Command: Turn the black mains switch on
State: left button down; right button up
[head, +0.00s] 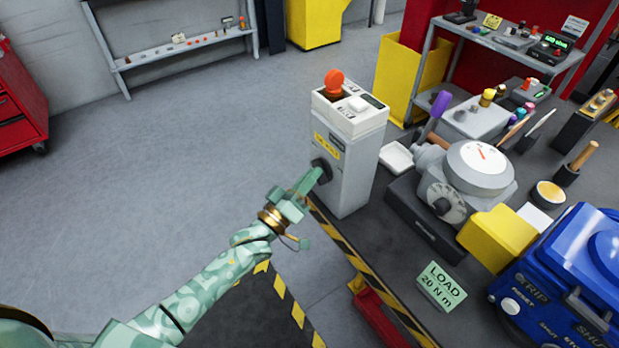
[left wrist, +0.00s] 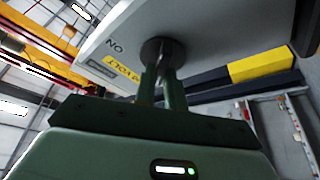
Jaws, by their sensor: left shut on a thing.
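The black mains switch (head: 322,170) is a round dark knob on the front face of a grey control box (head: 352,165). My left gripper (head: 318,177) reaches it from the left, its fingertips at the knob. In the left wrist view the green fingers (left wrist: 159,85) are shut on the dark knob (left wrist: 162,52), which hides part of itself behind them. Lettering that reads "NO" stands beside the knob on the panel. Which way the knob is turned cannot be told. My right gripper is not in view.
An orange knob (head: 334,80) tops the grey box. To its right are a round gauge (head: 480,165), a yellow block (head: 497,236), a blue machine (head: 570,265) and a "LOAD 20 N m" sign (head: 441,287). A yellow-black striped edge (head: 355,258) runs below. The floor at left is clear.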

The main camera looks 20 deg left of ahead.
pick_arm(q)
jog(key=m+g+h+b, duration=0.1)
jog(key=m+g+h, duration=0.1)
jog(key=m, duration=0.5)
jog(key=m+g+h+b, duration=0.2)
jog(key=m+h, duration=0.1)
jog(key=m, duration=0.5)
jog(key=m+g+h+b, duration=0.2)
jog(key=m+h, duration=0.1)
jog(key=m, duration=0.4)
jog(key=shift+w+a+f, duration=0.1)
jog(key=shift+a, duration=0.05)
jog(key=shift+m+g+h, duration=0.3)
jog(key=shift+m+g, duration=0.1)
jog(key=shift+m, duration=0.1)
jog(key=c, duration=1.5)
grip_release()
jog(key=shift+o, duration=0.2)
jog(key=shift+a, duration=0.1)
jog(key=b+v, duration=0.1)
jog(key=v, duration=1.5)
